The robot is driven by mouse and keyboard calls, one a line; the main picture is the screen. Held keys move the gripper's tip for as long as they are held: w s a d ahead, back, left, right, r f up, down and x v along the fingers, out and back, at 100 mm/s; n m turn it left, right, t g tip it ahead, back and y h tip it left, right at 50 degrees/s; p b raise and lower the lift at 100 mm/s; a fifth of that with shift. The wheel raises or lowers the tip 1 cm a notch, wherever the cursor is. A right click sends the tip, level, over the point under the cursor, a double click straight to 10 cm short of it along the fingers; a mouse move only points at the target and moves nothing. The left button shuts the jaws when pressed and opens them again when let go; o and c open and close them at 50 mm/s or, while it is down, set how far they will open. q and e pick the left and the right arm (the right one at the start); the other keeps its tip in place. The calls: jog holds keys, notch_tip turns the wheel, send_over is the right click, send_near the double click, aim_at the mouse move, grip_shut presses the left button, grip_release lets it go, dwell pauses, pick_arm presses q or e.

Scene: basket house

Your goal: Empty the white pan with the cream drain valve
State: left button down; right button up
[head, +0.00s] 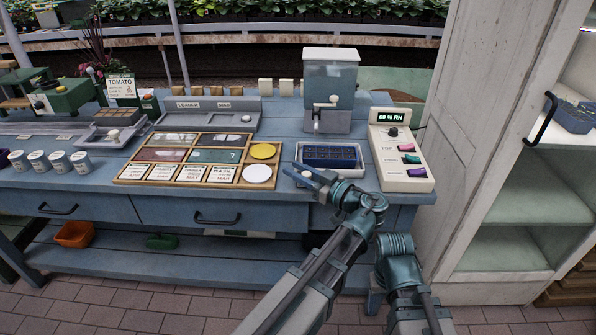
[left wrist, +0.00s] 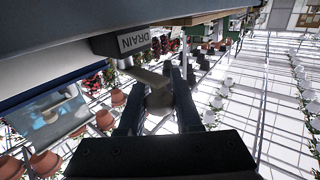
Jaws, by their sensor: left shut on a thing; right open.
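The white pan (head: 361,166) sits near the front edge of the blue bench, with a dark blue, divided tray inside it. My left gripper (head: 309,177) is at the pan's front left corner. In the left wrist view a grey block reads DRAIN (left wrist: 134,40), and a cream lever of the drain valve (left wrist: 148,76) comes out below it. The left gripper's fingers (left wrist: 160,98) are shut on the lever's rounded end. Any water in the pan cannot be made out. My right arm shows at the lower right, but its gripper does not show.
A humidity meter box (head: 402,150) stands close right of the pan. A water dispenser (head: 330,85) stands behind it. A wooden seed-packet tray (head: 190,160) lies to the left. An open white cabinet (head: 525,190) is at the right.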

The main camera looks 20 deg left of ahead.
pick_arm(q)
jog(key=shift+s+a+m+t+h, duration=0.1)
jog(key=shift+a+m+t+h, duration=0.15)
jog(key=shift+m+t+h, duration=0.45)
jog(key=shift+w+t, duration=0.2)
jog(key=shift+t, duration=0.4)
jog(key=c, duration=0.6)
grip_release()
jog(key=shift+s+d, duration=0.1)
